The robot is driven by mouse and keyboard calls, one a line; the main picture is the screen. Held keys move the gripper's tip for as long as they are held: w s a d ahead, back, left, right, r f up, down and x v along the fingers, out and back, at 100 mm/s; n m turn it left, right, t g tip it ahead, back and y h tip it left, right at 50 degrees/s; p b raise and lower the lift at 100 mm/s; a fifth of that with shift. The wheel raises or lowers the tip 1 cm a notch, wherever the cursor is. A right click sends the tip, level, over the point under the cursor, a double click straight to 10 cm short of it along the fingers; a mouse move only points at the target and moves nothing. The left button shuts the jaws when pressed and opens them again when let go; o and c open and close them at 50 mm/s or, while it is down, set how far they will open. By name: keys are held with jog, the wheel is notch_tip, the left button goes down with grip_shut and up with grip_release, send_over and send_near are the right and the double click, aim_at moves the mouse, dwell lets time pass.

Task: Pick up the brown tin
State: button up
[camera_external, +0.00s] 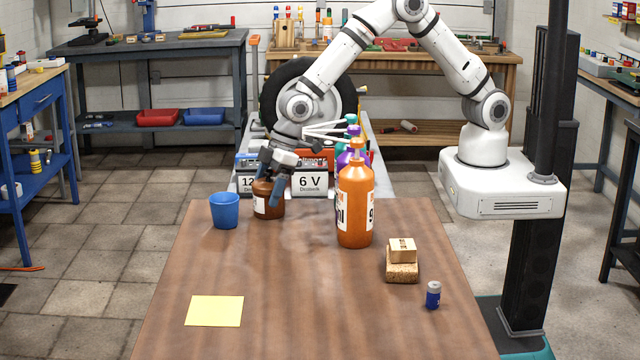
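The brown tin (262,210) stands upright near the far left edge of the wooden table, just right of a blue cup. It is brown with a pale label. My gripper (272,180) points down at the tin from above. One finger passes in front of the tin's right side and hides part of it. The other finger is hard to make out near the tin's top. I cannot tell whether the fingers touch the tin or have closed on it.
The blue cup (224,211) stands close on the left. An orange bottle (355,208) stands to the right. Wooden blocks (402,270), a small blue can (433,295) and a yellow sheet (214,311) are nearer. Battery boxes (311,184) stand behind. The table's middle is clear.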

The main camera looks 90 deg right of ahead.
jog(key=c, duration=1)
jog(key=shift+c, duration=0.3)
jog(key=shift+r, duration=0.1)
